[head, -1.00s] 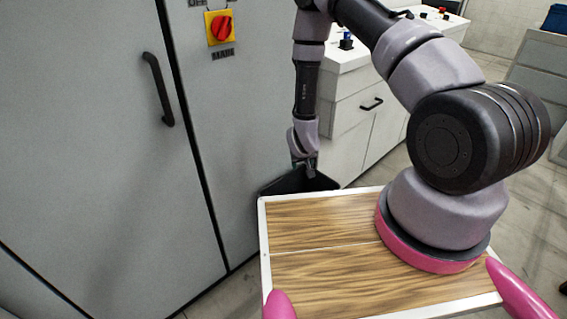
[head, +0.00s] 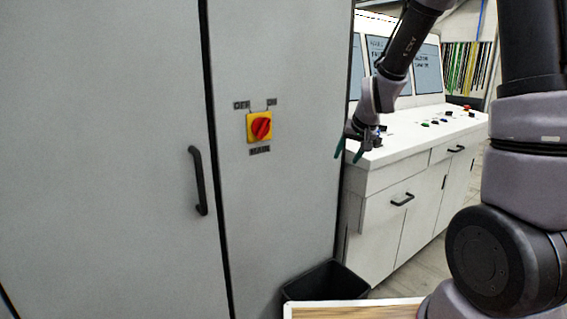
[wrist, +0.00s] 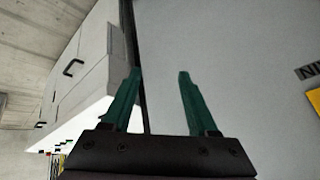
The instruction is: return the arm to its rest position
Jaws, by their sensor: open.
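My gripper (head: 349,148) hangs from my raised arm in the head view, beside the right edge of the grey cabinet and in front of the white control desk. Its two green fingers also show in the wrist view (wrist: 155,78). They are apart with nothing between them. The grey cabinet (wrist: 235,60) fills the background behind the fingers there.
The grey cabinet (head: 100,160) has a black handle (head: 198,181) and a red and yellow main switch (head: 260,127). The white desk (head: 385,195) carries buttons and screens. A black bin (head: 325,282) stands on the floor between cabinet and desk. My wooden-topped base is below.

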